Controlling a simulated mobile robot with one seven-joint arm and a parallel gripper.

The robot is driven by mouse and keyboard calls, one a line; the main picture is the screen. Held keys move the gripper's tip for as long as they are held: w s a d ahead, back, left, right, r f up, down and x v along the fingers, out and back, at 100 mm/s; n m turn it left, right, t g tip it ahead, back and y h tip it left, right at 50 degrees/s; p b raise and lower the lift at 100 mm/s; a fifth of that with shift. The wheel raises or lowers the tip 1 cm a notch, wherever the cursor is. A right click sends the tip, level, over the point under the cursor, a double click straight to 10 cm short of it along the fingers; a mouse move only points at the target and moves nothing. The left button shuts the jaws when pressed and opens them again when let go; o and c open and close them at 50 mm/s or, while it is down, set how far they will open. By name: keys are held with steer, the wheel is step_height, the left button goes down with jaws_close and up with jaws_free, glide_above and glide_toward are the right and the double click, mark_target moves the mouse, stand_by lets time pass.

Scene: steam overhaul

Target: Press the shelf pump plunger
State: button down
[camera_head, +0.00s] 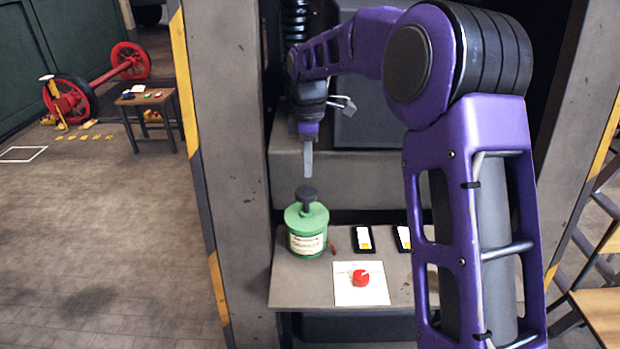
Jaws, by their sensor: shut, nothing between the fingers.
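The shelf pump is a green canister (307,232) with a pale printed label, standing upright on the grey shelf (300,285). The exact distance in depth is hard to tell from this one view.
Right of the pump are a white card (348,291) with a red knob-like object (361,278) and two dark-framed labels (364,239). A grey post (225,150) stands left of the shelf. A small table (145,97) and red wheels (70,98) are far left, with open floor between.

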step_height(320, 180, up, 6)
steer(key=shift+f, duration=0.25)
stand_by(1.5)
